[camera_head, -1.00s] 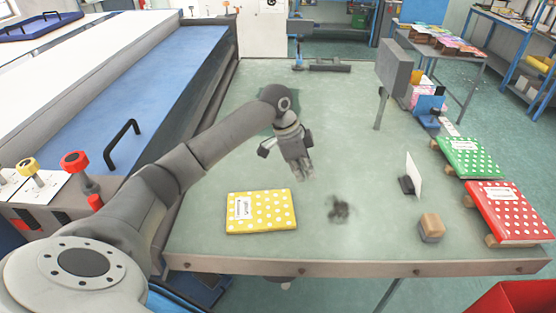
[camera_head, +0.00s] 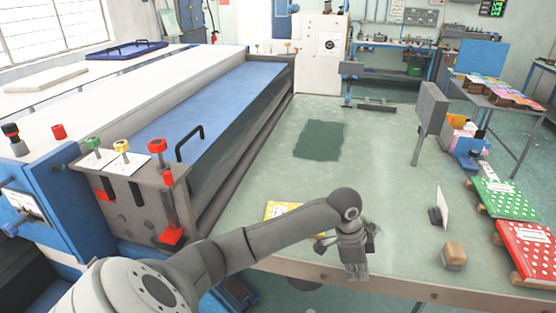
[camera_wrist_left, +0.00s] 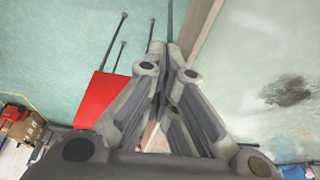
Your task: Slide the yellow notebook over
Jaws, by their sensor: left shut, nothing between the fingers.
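The yellow notebook (camera_head: 282,208) with white dots lies on the table left of the middle, towards the front edge in the head view. My left forearm crosses in front of it and hides most of it. My left gripper (camera_head: 355,272) is to the right of the notebook, apart from it, by the table's front edge, fingers pointing down. In the left wrist view the fingers (camera_wrist_left: 165,50) are closed together with nothing between them. The notebook does not show in that view. My right gripper is in neither view.
The green table (camera_head: 385,150) is mostly clear, with a dark green patch (camera_head: 320,140). A wooden block (camera_head: 454,255), a white upright card (camera_head: 442,208), a green dotted notebook (camera_head: 505,198) and a red dotted notebook (camera_head: 528,248) stand right. A blue-bedded machine (camera_head: 225,105) borders the left.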

